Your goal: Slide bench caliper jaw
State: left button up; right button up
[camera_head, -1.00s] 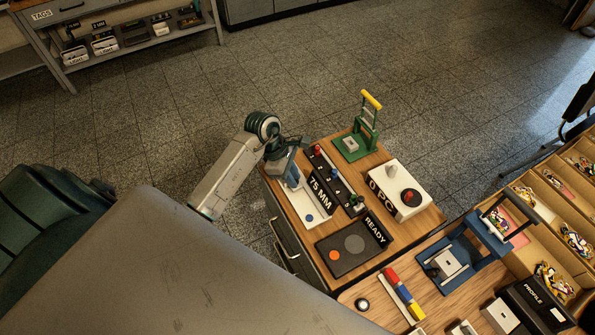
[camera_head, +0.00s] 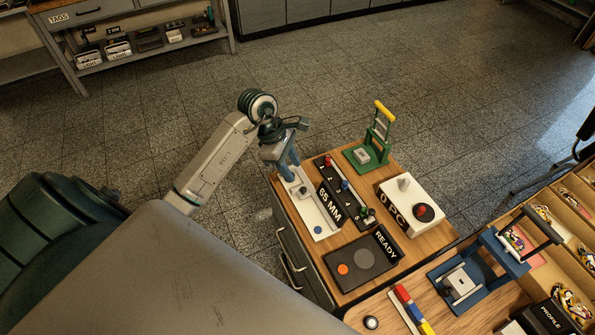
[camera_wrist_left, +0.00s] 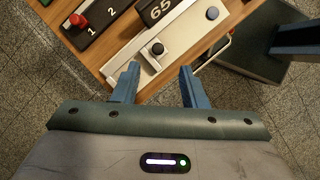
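The bench caliper (camera_head: 321,226) is a long pale plate on the wooden cabinet top, with a blue dot at its near end. Its black display (camera_head: 330,204) reads 65 MM. A black knob on the caliper jaw (camera_wrist_left: 157,48) shows in the left wrist view, on the pale bar. My left gripper (camera_head: 287,169) is over the far end of the caliper. In the left wrist view its two blue fingers (camera_wrist_left: 158,84) are spread apart with nothing between them; the knob shows just beyond the fingertips. My right gripper is not in view.
Beside the caliper is a black strip (camera_head: 343,188) with coloured knobs. A green press (camera_head: 371,152), a white box (camera_head: 407,207) with a red button and a READY panel (camera_head: 361,268) share the cabinet top. A blue press (camera_head: 480,262) stands on the adjoining bench.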

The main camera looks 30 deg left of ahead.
pick_arm(q)
jog(key=shift+v, duration=1.4)
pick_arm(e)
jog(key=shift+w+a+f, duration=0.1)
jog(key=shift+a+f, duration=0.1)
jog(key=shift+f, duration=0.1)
